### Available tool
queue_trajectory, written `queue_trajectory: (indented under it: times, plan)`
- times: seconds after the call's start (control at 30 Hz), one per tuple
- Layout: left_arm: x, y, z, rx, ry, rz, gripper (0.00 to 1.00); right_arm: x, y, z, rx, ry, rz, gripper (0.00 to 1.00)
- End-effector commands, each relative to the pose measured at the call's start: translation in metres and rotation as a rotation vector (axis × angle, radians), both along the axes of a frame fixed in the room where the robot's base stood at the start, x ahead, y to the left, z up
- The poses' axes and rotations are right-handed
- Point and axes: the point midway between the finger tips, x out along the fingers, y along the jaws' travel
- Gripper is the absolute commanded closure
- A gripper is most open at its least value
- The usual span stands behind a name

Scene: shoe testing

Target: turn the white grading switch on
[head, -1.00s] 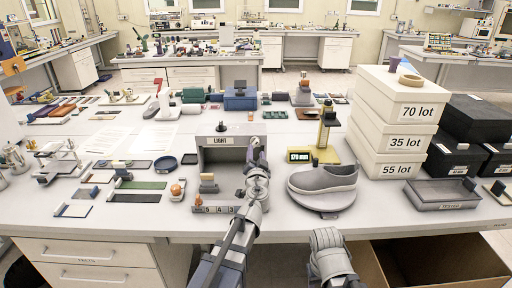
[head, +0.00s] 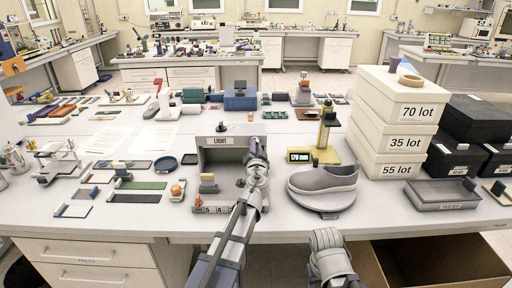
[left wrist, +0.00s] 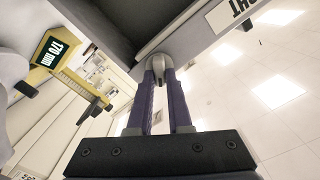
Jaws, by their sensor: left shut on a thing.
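The grey light box (head: 222,141) with the LIGHT label stands open-fronted at the middle of the table. My left gripper (head: 256,147) is at the box's right front edge in the head view. In the left wrist view, the fingers of my left gripper (left wrist: 158,76) are shut on a small whitish switch (left wrist: 155,62) at the edge of the box (left wrist: 185,40). The gripper hides the switch in the head view, and the fingertips partly cover it in the wrist view. I cannot tell its setting.
A grey shoe (head: 322,178) sits on a round stand right of my left arm. A yellow gauge reading 170 mm (head: 300,156) stands behind it. A number block (head: 212,209) lies in front of the light box. White lot boxes (head: 400,140) are stacked at the right.

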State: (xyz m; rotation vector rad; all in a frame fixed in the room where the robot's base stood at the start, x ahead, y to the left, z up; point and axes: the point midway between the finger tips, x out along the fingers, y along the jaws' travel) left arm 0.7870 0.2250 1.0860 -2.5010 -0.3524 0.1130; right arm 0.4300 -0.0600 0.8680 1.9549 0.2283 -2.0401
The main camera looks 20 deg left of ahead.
Motion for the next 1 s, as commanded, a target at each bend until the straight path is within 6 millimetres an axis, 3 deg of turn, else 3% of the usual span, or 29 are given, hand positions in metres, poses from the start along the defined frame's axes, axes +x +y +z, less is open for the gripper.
queue_trajectory:
  times: [0.63,1.0]
  plan:
    - [-0.0001,-0.0004,-0.0003,0.032,0.01,-0.001,1.0,0.0,0.0,-0.0003,0.0,0.0,0.0,0.46]
    - [0.0001,-0.0016,-0.0015,0.283,0.081,-0.001,1.0,0.0,0.0,-0.0015,0.0,0.0,0.0,0.46]
